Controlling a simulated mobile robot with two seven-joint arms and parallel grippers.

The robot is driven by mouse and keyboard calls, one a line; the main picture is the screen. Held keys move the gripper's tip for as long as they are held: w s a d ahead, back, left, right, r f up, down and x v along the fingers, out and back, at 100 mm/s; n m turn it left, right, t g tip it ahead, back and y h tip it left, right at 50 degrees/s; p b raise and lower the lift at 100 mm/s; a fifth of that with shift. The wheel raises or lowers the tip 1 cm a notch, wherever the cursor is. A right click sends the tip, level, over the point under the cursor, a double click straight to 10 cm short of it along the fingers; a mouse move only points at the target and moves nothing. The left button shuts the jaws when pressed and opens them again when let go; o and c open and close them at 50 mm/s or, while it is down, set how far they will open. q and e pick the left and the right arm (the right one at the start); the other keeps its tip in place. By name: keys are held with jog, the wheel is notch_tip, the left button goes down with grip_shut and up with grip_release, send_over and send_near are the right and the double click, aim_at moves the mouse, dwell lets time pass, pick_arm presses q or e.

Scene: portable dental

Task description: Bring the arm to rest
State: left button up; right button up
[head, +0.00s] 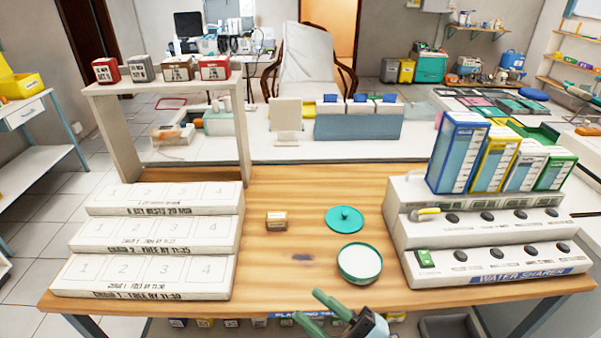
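My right gripper (307,303) shows at the bottom middle of the head view, at the front edge of the wooden table (290,190). Its two green fingers are spread apart with nothing between them. It is in front of a round white dish with a green rim (359,263) and apart from it. A teal lid with a knob (345,219) lies behind the dish. A small tan box (276,221) stands to the left of the lid. My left gripper is not in view.
White stepped racks with numbered places (165,235) fill the table's left side. A shelf (160,85) behind them bears red and grey boxes. At right, a white "Water Sharer" unit (490,262) carries blue, yellow, white and green holders. The table's front middle is mostly clear.

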jog(key=s+d+f+m+t+h, duration=0.2)
jog(key=d+f+m+h, duration=0.4)
jog(key=f+m+h, duration=0.15)
jog(key=s+d+f+m+t+h, duration=0.2)
jog(key=s+d+f+m+h, duration=0.1)
jog(key=d+f+m+h, duration=0.4)
jog(key=s+d+f+m+g+h, duration=0.1)
jog(key=s+d+f+m+g, duration=0.1)
jog(key=s+f, duration=0.4)
jog(key=s+d+f+m+g+h, duration=0.1)
jog(key=s+d+f+m+g, duration=0.1)
jog(key=s+f+g, duration=0.3)
jog(key=s+f+m, duration=0.1)
jog(key=s, duration=0.2)
jog(key=shift+s+d+f+p, duration=0.15)
jog(key=shift+d+f+p, duration=0.15)
jog(key=shift+p, duration=0.1)
